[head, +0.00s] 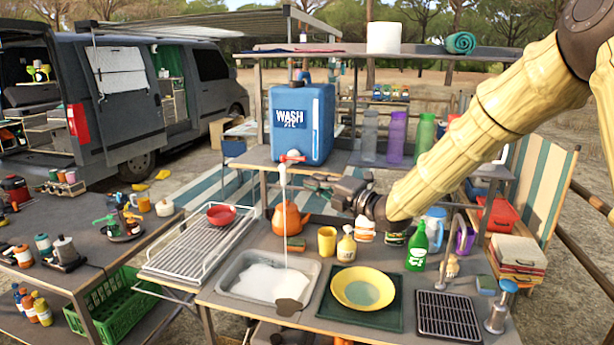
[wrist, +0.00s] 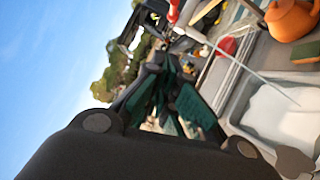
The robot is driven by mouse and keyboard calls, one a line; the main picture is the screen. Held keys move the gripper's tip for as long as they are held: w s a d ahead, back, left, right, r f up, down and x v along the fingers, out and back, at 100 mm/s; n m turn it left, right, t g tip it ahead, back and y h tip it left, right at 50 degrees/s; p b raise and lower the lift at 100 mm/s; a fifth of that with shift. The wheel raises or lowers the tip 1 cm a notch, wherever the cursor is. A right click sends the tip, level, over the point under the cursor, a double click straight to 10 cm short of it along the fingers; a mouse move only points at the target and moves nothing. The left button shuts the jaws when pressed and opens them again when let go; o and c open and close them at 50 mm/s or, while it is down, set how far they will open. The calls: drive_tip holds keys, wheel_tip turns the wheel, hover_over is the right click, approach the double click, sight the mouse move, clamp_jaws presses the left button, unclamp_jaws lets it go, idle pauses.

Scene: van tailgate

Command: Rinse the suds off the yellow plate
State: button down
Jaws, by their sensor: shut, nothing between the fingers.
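The yellow plate (head: 362,288) lies flat on a dark green mat (head: 340,325), right of the sink basin. Its centre is a dull grey-green; I cannot tell whether that is suds. The blue water jug (head: 318,125) stands on the shelf above. A thin stream (head: 284,220) runs from its red tap (head: 292,158) into the basin (head: 232,291), which holds white suds. My gripper (head: 308,183) is shut and empty, just right of the tap and stream. Its green-padded fingers (wrist: 158,75) show in the wrist view, with the red tap (wrist: 173,12) beyond them. The plate is outside that view.
An orange kettle (head: 289,221), yellow cup (head: 327,241) and soap bottle (head: 346,247) stand behind the basin and mat. A green bottle (head: 417,247) stands right of the plate, near a black rack (head: 448,317). A drying rack (head: 195,250) with a red bowl (head: 221,215) is at left.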

sight(294, 159)
drive_tip(key=w+a+r+p, duration=0.1)
drive_tip(key=w+a+p, duration=0.3)
drive_tip(key=w, duration=0.6)
drive_tip(key=p, duration=0.2)
drive_tip(key=shift+a+p, duration=0.35)
drive_tip(key=shift+d, duration=0.15)
